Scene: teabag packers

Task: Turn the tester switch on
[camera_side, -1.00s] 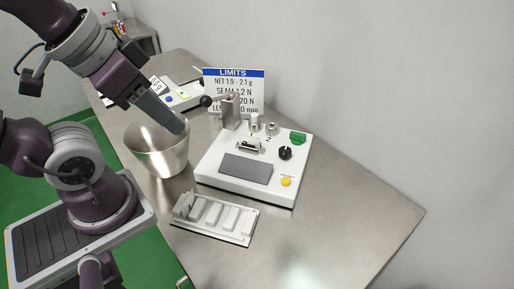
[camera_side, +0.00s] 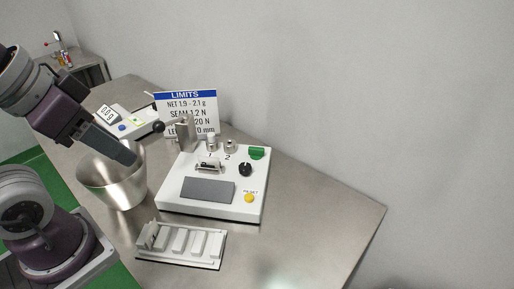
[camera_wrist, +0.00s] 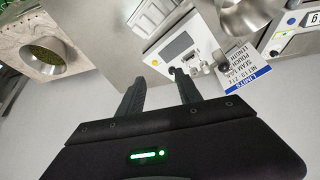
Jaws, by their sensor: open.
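The tester (camera_side: 212,205) is a white box with a grey screen, a black knob (camera_side: 245,169), a yellow reset button (camera_side: 249,198) and a green switch-like part (camera_side: 257,153) at its back right corner. Whether that green part is on or off is too small to tell. My gripper (camera_side: 134,157) is left of the tester in the side view, seen over the rim of the metal bowl. In the wrist view its two fingers (camera_wrist: 158,80) stand apart with nothing between them. The tester (camera_wrist: 181,47) appears upside down beyond the fingertips.
The metal bowl (camera_side: 105,185) stands left of the tester. A slotted white tray (camera_side: 181,243) lies in front. A LIMITS sign (camera_side: 186,96), a black-balled lever (camera_side: 158,127) and a scale (camera_side: 115,123) are behind. The table (camera_side: 310,215) is clear at right.

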